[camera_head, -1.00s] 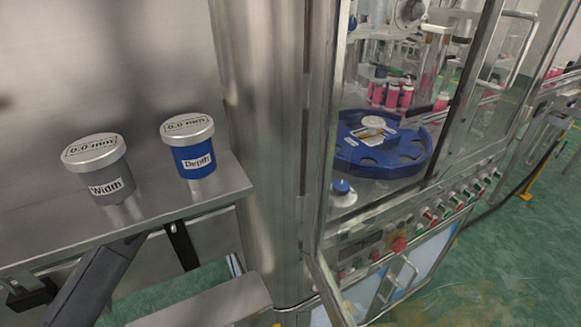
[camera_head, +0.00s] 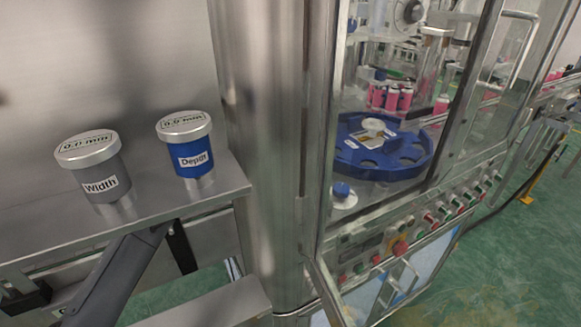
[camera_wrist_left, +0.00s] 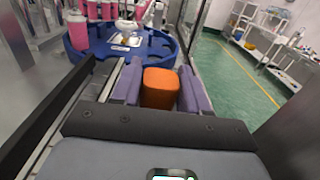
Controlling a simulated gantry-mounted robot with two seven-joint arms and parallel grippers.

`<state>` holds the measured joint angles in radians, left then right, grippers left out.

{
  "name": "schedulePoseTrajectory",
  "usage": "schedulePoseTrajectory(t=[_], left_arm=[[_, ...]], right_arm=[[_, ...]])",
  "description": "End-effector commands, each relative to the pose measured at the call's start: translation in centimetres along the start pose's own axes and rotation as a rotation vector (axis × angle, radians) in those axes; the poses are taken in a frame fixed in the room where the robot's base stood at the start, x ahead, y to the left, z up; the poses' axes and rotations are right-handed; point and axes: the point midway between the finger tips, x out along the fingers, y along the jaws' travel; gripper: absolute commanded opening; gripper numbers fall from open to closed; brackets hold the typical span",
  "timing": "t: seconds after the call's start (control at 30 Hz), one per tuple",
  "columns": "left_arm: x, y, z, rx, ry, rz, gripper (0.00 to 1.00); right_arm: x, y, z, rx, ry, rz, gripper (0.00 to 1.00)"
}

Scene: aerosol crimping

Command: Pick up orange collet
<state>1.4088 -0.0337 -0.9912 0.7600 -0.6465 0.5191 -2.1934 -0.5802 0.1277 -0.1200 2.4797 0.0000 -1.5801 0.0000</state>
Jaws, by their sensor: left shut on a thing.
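The orange collet (camera_wrist_left: 160,90) is a rounded block in the left wrist view, between the two purple fingers of my left gripper (camera_wrist_left: 161,78). The gripper is shut on it, with one finger against each side. The underside of the collet is hidden. In the head view neither the collet nor the left gripper's fingers show. My right gripper is in neither view.
A grey Width gauge (camera_head: 100,180) and blue Depth gauge (camera_head: 190,155) stand on a steel shelf (camera_head: 150,212). Right of a steel post, a blue carousel (camera_head: 350,160) sits inside the machine; it also shows in the wrist view (camera_wrist_left: 150,52). Green floor (camera_wrist_left: 235,75) is open at right.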

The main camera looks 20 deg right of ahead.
Motion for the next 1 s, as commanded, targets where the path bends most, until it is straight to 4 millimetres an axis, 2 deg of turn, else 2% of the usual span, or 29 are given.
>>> schedulePoseTrajectory(t=[0.07, 0.47, 0.77, 1.0], left_arm=[[0.0, 0.0, 0.1, 0.0, -0.001, 0.0, 0.08], [0.0, 0.0, 0.7, 0.002, -0.001, 0.0, 0.08], [0.0, 0.0, 3.9, 0.004, 0.0, 0.0, 0.08], [-3.7, 0.1, 3.6, 0.001, -0.001, 0.001, 0.08]], right_arm=[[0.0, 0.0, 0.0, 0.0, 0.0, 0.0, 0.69], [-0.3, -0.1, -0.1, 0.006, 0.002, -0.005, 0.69], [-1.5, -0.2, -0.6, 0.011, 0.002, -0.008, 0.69], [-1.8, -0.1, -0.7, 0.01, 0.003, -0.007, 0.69]])
